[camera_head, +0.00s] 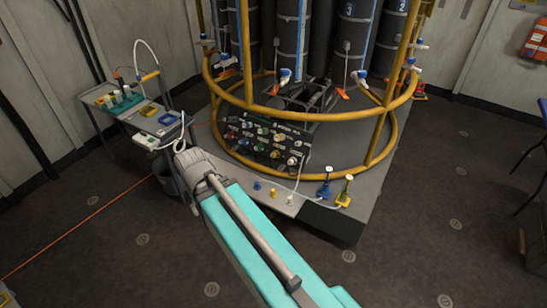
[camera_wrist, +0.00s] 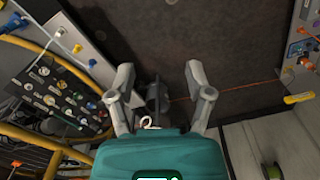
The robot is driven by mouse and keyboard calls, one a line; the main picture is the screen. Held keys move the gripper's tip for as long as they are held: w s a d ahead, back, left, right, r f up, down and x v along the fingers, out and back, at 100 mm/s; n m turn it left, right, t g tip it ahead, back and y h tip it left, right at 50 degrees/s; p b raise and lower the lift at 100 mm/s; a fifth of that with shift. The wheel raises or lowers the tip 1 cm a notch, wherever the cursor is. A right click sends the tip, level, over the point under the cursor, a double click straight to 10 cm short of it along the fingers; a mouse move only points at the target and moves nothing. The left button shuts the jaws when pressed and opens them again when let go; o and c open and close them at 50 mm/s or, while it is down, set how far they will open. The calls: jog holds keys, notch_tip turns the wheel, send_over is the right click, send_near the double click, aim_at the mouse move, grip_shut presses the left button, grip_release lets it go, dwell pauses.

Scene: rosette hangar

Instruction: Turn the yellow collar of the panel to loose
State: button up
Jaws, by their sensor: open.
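A black panel (camera_head: 272,159) with several coloured and pale round collars stands at the front of the caged rig. It also shows at the left of the wrist view (camera_wrist: 61,115). The collars are small there, and I cannot surely tell which is the yellow one or how it is turned. My gripper (camera_wrist: 158,76) is open and empty, its two fingers spread over the dark floor, apart from the panel, which lies to its left in the wrist view. In the head view my arm reaches up toward the panel's left side, and the fingers cannot be made out.
A yellow tubular rail (camera_head: 226,154) rings the rig. Blue, yellow and white fittings and two bottle-like pieces, blue (camera_head: 325,186) and yellow (camera_head: 345,191), are on the platform edge (camera_head: 300,207). A grey trolley (camera_head: 112,117) with tools stands left. The floor right is mostly clear.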

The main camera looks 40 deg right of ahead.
jog(key=shift+o, duration=1.1)
jog(key=shift+w+d+f, duration=0.1)
jog(key=shift+w+f, duration=0.05)
jog(key=shift+f, duration=0.05)
jog(key=shift+o, duration=0.4)
jog(key=w+d+f+m+t+h+b, duration=0.1)
jog(key=w+d+f+m+h+b, duration=0.1)
jog(key=w+d+f+b, duration=0.6)
notch_tip(320, 180, down, 2)
jog(key=w+m+b, duration=0.1)
jog(key=w+b, duration=0.1)
jog(key=b, duration=0.1)
jog(key=shift+d+f, duration=0.25)
jog(key=shift+d, duration=0.15)
jog(key=m+t+h+b, duration=0.5)
jog(key=m+h+b, duration=0.4)
jog(key=b, duration=3.2)
send_near(275, 155)
jog(key=a+f+h, duration=0.1)
jog(key=a+n, duration=0.1)
jog(key=shift+w+a+f, duration=0.15)
jog(key=shift+w+a, duration=0.1)
jog(key=shift+w, duration=0.1)
jog(key=shift+w+d, duration=0.1)
jog(key=b+x, duration=0.5)
jog(key=x, duration=0.6)
jog(key=shift+d+f, duration=0.2)
jog(key=shift+d, duration=0.1)
jog(key=shift+b+x, duration=0.3)
jog(key=shift+x, duration=0.6)
